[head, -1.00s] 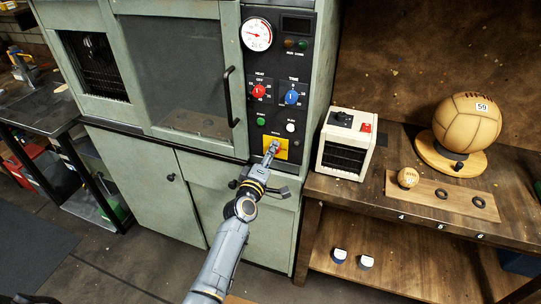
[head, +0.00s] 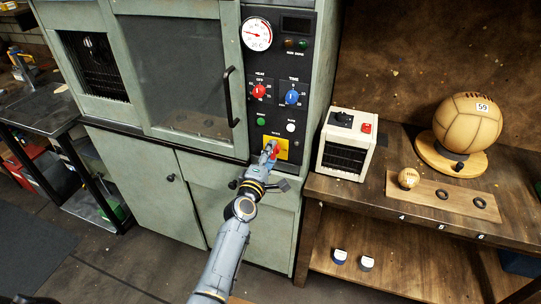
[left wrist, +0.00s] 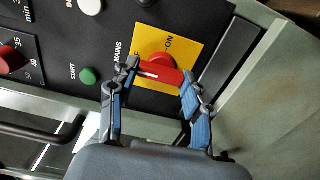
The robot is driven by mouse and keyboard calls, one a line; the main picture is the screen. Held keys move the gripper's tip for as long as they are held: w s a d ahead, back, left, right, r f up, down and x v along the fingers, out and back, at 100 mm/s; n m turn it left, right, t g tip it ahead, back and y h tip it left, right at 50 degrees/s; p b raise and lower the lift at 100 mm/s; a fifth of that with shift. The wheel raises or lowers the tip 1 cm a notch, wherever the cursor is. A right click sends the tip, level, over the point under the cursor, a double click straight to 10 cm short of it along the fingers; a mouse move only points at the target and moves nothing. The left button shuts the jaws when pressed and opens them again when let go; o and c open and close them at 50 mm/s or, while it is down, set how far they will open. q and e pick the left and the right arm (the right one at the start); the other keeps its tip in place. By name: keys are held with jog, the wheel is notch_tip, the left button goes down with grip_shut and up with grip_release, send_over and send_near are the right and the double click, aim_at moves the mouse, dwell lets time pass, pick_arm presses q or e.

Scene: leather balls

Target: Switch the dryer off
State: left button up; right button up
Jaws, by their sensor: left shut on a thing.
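The dryer (head: 190,75) is a grey-green cabinet with a black control panel. Low on the panel is the mains switch, a red handle (left wrist: 161,72) on a yellow plate (left wrist: 178,45). "ON" shows on the plate in the left wrist view; the other label is mostly hidden by a finger. My left gripper (left wrist: 160,78) is shut on the red handle, one finger at each end of it. In the head view the left gripper (head: 270,150) covers part of the switch. My right gripper is not in view.
Above the switch are a green start button (head: 261,122), a white button (head: 291,127), a red heat knob (head: 259,91), a blue time knob (head: 292,97) and a gauge (head: 257,34). A small white heater-like box (head: 346,145) stands right on the bench, near a large leather ball (head: 467,122).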

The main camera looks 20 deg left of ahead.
pick_arm(q)
jog(key=o, duration=1.2)
jog(key=shift+c, duration=0.2)
jog(key=s, duration=1.2)
jog(key=shift+a, duration=0.25)
jog(key=shift+f, duration=0.15)
